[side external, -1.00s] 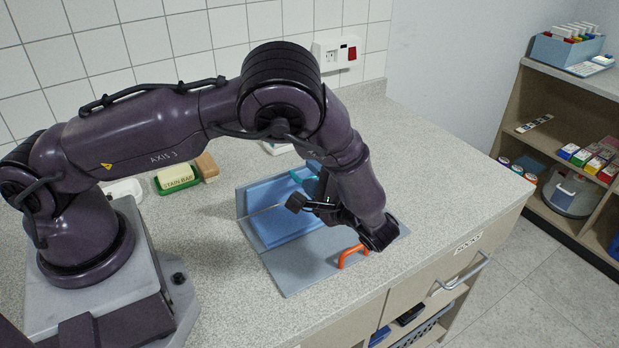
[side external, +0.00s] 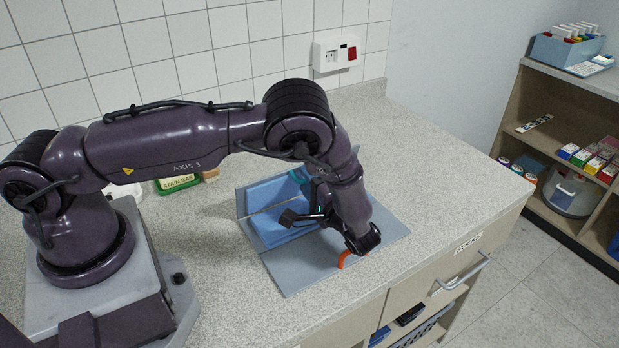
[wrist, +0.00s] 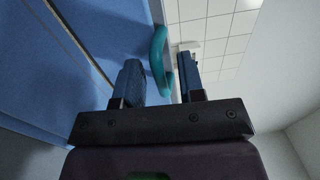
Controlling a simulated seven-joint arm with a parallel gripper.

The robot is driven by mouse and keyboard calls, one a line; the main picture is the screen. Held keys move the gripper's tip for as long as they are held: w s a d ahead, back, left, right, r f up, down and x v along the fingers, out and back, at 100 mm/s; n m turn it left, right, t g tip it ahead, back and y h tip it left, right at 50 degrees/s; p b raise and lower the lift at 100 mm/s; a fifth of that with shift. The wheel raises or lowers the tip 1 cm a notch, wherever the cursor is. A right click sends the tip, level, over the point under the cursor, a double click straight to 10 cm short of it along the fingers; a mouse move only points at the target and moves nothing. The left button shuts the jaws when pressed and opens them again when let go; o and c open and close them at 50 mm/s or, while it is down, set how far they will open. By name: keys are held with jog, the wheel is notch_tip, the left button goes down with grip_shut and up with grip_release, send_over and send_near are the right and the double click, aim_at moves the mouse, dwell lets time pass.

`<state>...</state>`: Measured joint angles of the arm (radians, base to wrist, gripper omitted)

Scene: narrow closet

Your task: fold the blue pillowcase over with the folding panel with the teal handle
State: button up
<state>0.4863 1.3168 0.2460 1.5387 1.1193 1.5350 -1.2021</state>
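The blue pillowcase (side external: 265,196) lies on the grey folding board (side external: 298,275), partly hidden behind my arm; in the wrist view a blue surface (wrist: 65,85) with a dark seam fills the left. The teal handle (side external: 296,175) is at the far side of the board, mostly hidden by my gripper in the side view. In the wrist view the teal handle (wrist: 156,52) stands between the two fingers of my gripper (wrist: 160,68). The fingers are apart, one on each side of it, and a gap shows on the right finger's side.
An orange handle (side external: 345,259) is on the board's near part, close under my wrist. A green stain bar box (side external: 178,184) stands on the counter at left. The tiled wall with a socket (side external: 336,54) is behind. The counter right of the board is clear.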

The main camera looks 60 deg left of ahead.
jog(key=shift+a, duration=0.3)
grip_shut()
jog(key=shift+d+f, duration=0.3)
jog(key=shift+d, duration=0.2)
grip_release()
